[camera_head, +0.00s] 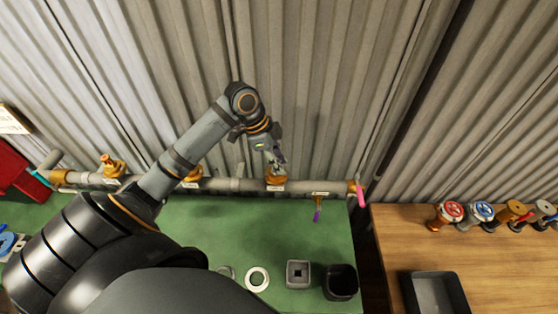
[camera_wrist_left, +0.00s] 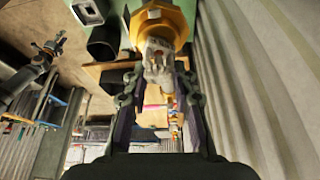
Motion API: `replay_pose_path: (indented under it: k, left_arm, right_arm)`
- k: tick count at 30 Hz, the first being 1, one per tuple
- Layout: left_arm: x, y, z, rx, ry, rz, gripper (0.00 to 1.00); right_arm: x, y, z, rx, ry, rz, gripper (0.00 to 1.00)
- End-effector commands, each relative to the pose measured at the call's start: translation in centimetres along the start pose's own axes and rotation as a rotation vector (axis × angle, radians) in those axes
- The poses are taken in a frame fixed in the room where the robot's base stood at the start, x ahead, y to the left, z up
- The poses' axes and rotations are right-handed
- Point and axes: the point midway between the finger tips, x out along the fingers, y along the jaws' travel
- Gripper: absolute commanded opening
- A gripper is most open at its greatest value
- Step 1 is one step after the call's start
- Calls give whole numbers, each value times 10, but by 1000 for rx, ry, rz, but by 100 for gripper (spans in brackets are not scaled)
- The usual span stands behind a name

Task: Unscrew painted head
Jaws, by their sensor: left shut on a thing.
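A grey pipe (camera_head: 230,185) runs along the back of the green bench and carries several brass fittings. My left gripper (camera_head: 278,157) is above one brass fitting (camera_head: 276,180) on this pipe. The left wrist view shows a worn, whitish painted head (camera_wrist_left: 157,58) standing out of the yellow brass hex body (camera_wrist_left: 160,22). The two fingers of the left gripper (camera_wrist_left: 158,85) lie on either side of the head, shut on it. In the head view the fingers largely hide the head. My right gripper cannot be made out in either view.
A purple-handled tap (camera_head: 317,214) and a pink lever (camera_head: 361,193) are right of the fitting. A white ring (camera_head: 247,279), square grey block (camera_head: 298,274) and black cup (camera_head: 341,282) stand on the green bench (camera_head: 220,225). Valves and a dark tray (camera_head: 435,292) occupy the wooden bench.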

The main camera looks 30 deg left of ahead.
Motion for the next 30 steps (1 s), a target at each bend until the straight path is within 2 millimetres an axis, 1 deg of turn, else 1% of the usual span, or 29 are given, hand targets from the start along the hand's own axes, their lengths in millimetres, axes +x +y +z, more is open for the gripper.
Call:
replay_pose_path:
  k: [1,2,7,8,13,16,18,26,27,30]
  left_arm:
    - [0,0,0,0,0,0,2]
    - [0,0,0,-1,0,0,0]
    - [0,0,1,-26,-2,-11,0]
    - [0,0,1,-56,-3,-23,0]
    - [0,-2,1,-323,-1,-134,0]
    - [0,-3,1,-431,0,-178,0]
    - [-1,-4,1,-463,0,-191,0]
    - [0,-4,1,-480,0,-197,0]
    - [0,-4,2,-503,0,-206,24]
    - [-1,-4,2,-500,-1,-205,11]
  right_arm:
    - [0,0,0,0,0,0,37]
    - [0,0,0,0,0,0,37]
    - [0,0,0,0,0,0,37]
    - [0,0,0,0,0,0,37]
    - [0,0,0,0,0,0,37]
    - [0,0,0,0,0,0,37]
    - [0,0,0,0,0,0,37]
    - [0,0,0,0,0,1,37]
    - [0,0,0,0,0,1,37]
    - [0,0,0,0,0,1,37]
